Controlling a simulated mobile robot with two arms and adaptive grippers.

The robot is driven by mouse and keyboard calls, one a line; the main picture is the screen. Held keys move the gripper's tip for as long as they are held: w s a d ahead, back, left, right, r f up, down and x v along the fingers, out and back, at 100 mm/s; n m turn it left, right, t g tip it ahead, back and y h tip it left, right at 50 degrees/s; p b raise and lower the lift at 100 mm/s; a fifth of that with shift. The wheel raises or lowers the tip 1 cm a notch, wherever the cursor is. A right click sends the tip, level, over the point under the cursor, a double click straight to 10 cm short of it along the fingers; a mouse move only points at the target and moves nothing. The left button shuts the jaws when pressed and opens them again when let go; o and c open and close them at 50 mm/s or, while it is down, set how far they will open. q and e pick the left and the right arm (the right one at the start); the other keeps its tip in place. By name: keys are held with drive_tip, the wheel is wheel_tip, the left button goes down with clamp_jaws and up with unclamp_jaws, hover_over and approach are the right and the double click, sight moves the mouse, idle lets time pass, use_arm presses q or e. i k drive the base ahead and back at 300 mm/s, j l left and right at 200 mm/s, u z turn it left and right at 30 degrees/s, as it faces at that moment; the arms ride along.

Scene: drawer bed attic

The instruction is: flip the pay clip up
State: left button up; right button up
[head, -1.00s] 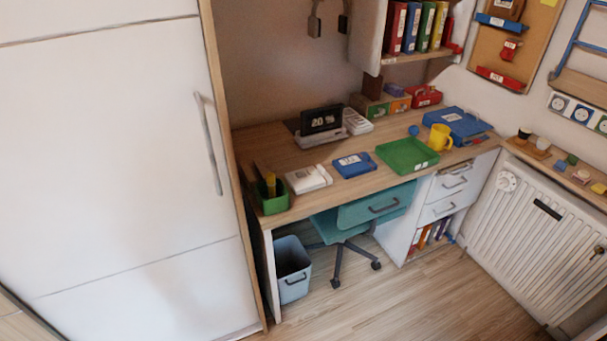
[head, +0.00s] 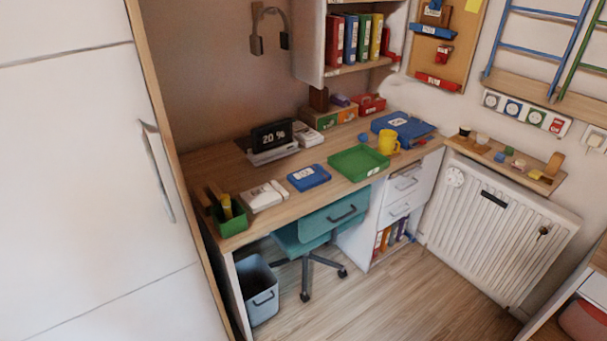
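Neither of my grippers is in view. A cork board (head: 458,47) hangs on the wall at the upper right. A blue clip or holder (head: 431,32) is mounted near its top, with a brown item above it. A small red item (head: 444,54) is in the middle, and a red clip or holder (head: 438,82) runs along the bottom edge. Their labels are too small to read, so I cannot tell which is the pay clip, or whether any is flipped up or down.
A wooden desk (head: 228,164) stands under the board, with a green tray (head: 358,163) and yellow mug (head: 388,142). A teal chair (head: 330,217) and grey bin (head: 262,291) are at its front. A white radiator (head: 490,226) is at right. The floor (head: 400,300) in front is clear.

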sight(443, 52)
drive_tip(key=i+l, duration=0.35)
drive_tip(key=i, duration=0.2)
drive_tip(key=i+l, duration=0.4)
drive_tip(key=i, duration=0.15)
drive_tip(key=i+l, duration=0.35)
drive_tip(key=i, duration=0.2)
drive_tip(key=i+l, duration=0.35)
drive_tip(key=i, duration=0.25)
